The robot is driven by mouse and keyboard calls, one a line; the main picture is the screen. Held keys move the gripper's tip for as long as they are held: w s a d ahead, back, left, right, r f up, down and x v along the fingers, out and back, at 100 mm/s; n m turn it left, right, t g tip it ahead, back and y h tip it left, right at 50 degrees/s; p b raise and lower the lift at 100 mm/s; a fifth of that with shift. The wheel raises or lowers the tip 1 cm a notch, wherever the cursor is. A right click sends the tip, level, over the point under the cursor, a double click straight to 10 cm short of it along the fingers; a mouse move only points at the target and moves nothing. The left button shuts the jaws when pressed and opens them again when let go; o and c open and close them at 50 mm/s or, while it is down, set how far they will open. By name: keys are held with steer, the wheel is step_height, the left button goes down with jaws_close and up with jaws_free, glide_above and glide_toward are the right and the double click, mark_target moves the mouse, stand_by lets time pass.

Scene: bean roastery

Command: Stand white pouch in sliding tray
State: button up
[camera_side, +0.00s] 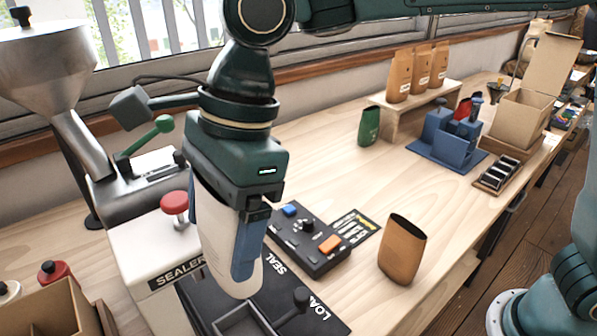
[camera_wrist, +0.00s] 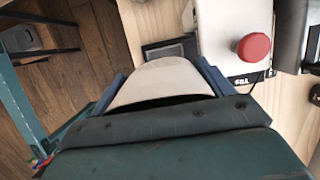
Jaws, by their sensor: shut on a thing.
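The white pouch (camera_side: 222,262) hangs upright from my gripper (camera_side: 220,245), whose blue fingers are shut on its two sides. In the wrist view the pouch (camera_wrist: 165,75) shows its dark open mouth between the fingers (camera_wrist: 160,84). The sliding tray (camera_side: 240,311), a dark grey open frame with a black knob, is at the bottom of the side view on the black track marked SEAL and LOAD. The pouch's lower end is just above and behind the tray in that view. Part of the tray (camera_wrist: 172,48) shows past the pouch in the wrist view.
The white sealer (camera_side: 150,250) with a red knob (camera_side: 174,203) stands close on the left. A control box (camera_side: 308,240) lies right of the pouch. A brown pouch (camera_side: 402,250) stands farther right, a green one (camera_side: 369,127) behind. Bare wood lies between them.

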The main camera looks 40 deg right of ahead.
mark_target(237, 301)
step_height(237, 301, down, 14)
steer(key=shift+r, duration=0.2)
steer(key=shift+f, duration=0.15)
steer(key=shift+f, duration=2.55)
steer(key=o, duration=0.9)
steer(key=shift+r, duration=0.15)
steer(key=shift+r, duration=3.35)
